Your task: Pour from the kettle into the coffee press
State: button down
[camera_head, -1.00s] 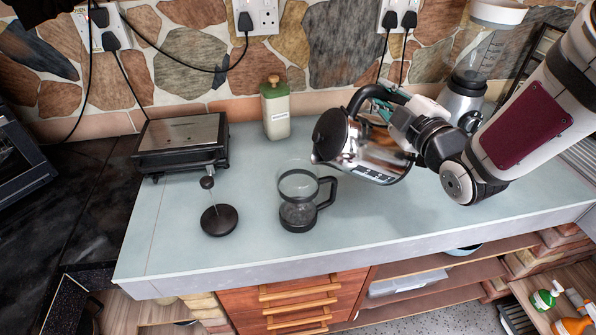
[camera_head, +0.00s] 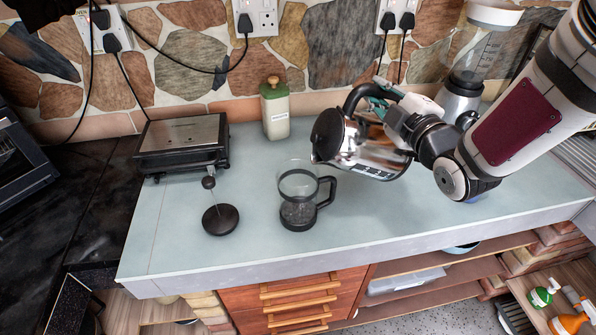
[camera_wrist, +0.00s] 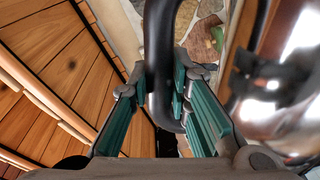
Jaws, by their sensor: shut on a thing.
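The kettle (camera_head: 372,152), shiny steel with a black lid and black handle, is held tilted above the counter, its lid side turned left. My gripper (camera_head: 378,98) is shut on its black handle. In the wrist view the teal fingers of my gripper (camera_wrist: 168,105) are on either side of the black handle (camera_wrist: 160,55), and the kettle's steel body (camera_wrist: 290,90) shows at right. The coffee press (camera_head: 298,205), a clear glass beaker with a black handle and base, stands upright and open, just left of and below the kettle. Dark contents lie low in it. No stream of liquid is visible.
The press lid with plunger (camera_head: 220,218) stands on the counter left of the press. A dark flat-topped appliance (camera_head: 182,145) is at back left. A green-topped container (camera_head: 275,108) stands behind the press. A blender (camera_head: 475,60) is at back right. The front counter is clear.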

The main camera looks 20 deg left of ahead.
aim_at(346, 104)
jog(key=shift+s+a+r+n+p, duration=0.35)
jog(key=shift+a+r+n+p, duration=0.1)
jog(key=shift+r, duration=0.1)
jog(key=shift+s+a+r+n+p, duration=0.35)
jog(key=shift+a+r+p, duration=0.1)
jog(key=shift+r, duration=0.1)
dwell(1.2)
jog(key=shift+s+a+r+n+p, duration=0.25)
jog(key=shift+s+a+n+p, duration=0.1)
jog(key=shift+s+a, duration=0.2)
jog(key=shift+s+a+r+n+p, duration=0.35)
jog(key=shift+s+a, duration=0.1)
jog(key=shift+a, duration=0.25)
jog(key=shift+s+a+r+n+p, duration=0.2)
jog(key=shift+s+a+n+p, duration=0.15)
jog(key=shift+s+a, duration=0.2)
dwell(3.9)
